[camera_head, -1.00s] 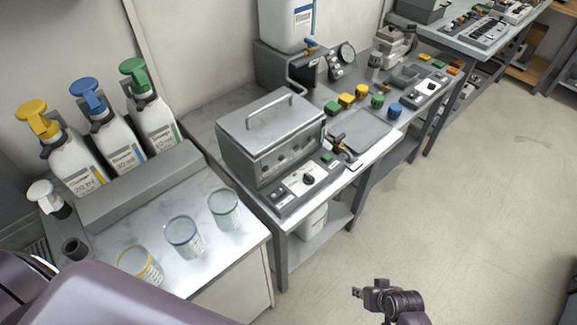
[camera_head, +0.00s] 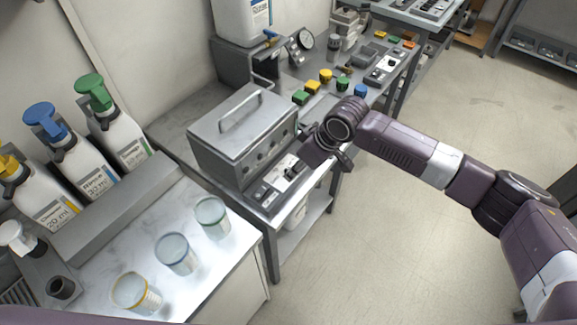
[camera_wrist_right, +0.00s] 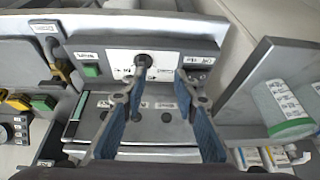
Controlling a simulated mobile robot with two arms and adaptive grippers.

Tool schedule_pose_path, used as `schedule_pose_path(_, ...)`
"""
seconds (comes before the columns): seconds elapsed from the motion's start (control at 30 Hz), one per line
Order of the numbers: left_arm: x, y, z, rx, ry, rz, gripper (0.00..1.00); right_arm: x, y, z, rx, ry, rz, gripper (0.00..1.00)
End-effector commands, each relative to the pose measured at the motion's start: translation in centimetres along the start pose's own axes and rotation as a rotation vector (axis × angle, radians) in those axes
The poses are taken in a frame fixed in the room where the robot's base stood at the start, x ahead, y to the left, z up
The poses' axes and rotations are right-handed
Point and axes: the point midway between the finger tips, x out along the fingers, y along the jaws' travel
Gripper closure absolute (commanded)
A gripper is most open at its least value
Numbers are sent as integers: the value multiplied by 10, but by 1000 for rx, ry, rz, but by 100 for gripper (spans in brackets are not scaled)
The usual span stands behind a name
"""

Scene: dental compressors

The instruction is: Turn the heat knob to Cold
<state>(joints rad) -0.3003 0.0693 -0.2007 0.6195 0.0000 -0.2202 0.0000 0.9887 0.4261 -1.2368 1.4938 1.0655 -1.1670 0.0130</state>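The heat knob (camera_head: 291,172) is a small black dial on a white plate, on the front control panel (camera_head: 262,197) of a grey metal box with a lidded top. In the right wrist view, the knob (camera_wrist_right: 145,60) is at the upper middle, with labels around it too small to read. My right gripper (camera_head: 305,162) is over the panel, close to the knob. In the right wrist view, its two blue-padded fingers (camera_wrist_right: 160,82) are apart with nothing gripped. The knob shows just beyond the fingertips, nearer the left finger. Contact cannot be told. My left gripper is out of view.
A green switch (camera_wrist_right: 91,70) is beside the knob plate. Pump bottles (camera_head: 115,135) and several cups (camera_head: 175,253) stand on the left counter. Coloured knobs (camera_head: 325,76) and a gauge (camera_head: 305,39) are farther along the bench. Open floor lies to the right.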

Motion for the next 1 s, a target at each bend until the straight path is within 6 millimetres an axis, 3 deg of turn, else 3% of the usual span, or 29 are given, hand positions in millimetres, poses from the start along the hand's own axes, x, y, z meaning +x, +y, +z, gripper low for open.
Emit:
schedule_pose_path(0.1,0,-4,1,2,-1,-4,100,-15,22,-2,2,-23,26,72)
schedule_pose_path(0.27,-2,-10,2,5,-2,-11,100,-17,30,-3,7,-33,32,72)
schedule_pose_path(0.7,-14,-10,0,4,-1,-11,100,44,31,-2,8,-33,32,72)
schedule_pose_path(1.0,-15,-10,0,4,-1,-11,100,58,32,-1,5,-31,33,72)
